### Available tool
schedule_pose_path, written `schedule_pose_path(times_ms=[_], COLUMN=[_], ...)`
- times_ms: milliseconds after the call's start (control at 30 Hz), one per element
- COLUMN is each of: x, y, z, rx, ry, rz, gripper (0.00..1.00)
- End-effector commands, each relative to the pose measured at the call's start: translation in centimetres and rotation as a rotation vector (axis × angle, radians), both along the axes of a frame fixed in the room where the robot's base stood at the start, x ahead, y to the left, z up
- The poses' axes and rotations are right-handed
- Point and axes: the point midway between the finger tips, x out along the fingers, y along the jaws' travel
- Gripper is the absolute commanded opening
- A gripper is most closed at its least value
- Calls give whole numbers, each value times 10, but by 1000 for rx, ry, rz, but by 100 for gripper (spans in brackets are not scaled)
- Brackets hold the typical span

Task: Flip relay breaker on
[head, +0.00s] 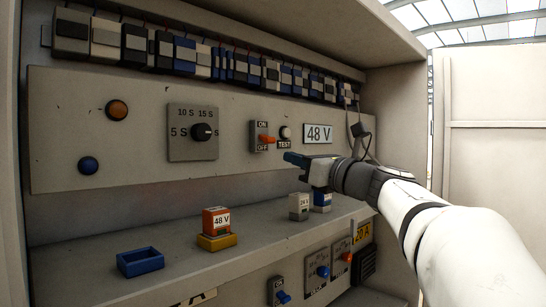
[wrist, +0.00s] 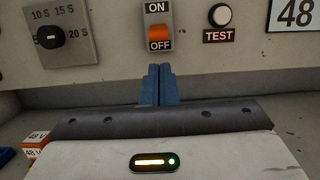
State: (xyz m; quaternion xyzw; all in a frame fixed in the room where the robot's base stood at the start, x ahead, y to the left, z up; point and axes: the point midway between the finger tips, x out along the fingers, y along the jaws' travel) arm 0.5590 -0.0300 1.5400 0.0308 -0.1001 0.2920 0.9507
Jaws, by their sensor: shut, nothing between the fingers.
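A grey switch plate (head: 259,136) marked ON above and OFF below is on the upper panel, with an orange lever (head: 267,139). No relay label is legible on it. In the wrist view the orange lever (wrist: 161,33) sits low, just above the word OFF. My gripper (head: 287,158) is shut and empty, its blue fingertips in front of the panel, below and a little right of the switch in the head view. In the wrist view the fingertips (wrist: 159,70) are just below the OFF mark. Whether they touch the panel I cannot tell.
A TEST button (head: 285,132) and a 48 V sign (head: 318,134) are right of the switch; a timer dial (head: 202,131) is left. The shelf below holds an orange 48 V block (head: 216,220), a blue tray (head: 140,262) and a 24 V block (head: 299,206). Another blue-lever switch (head: 283,297) is below.

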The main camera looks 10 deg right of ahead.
Motion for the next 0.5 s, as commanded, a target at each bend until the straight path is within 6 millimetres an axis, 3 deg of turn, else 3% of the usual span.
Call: schedule_pose_path(times_ms=[300, 500], x=[45, 56], y=[30, 37], z=[13, 15], rx=[0, 0], ry=[2, 1], rz=[1, -1], gripper=[0, 0])
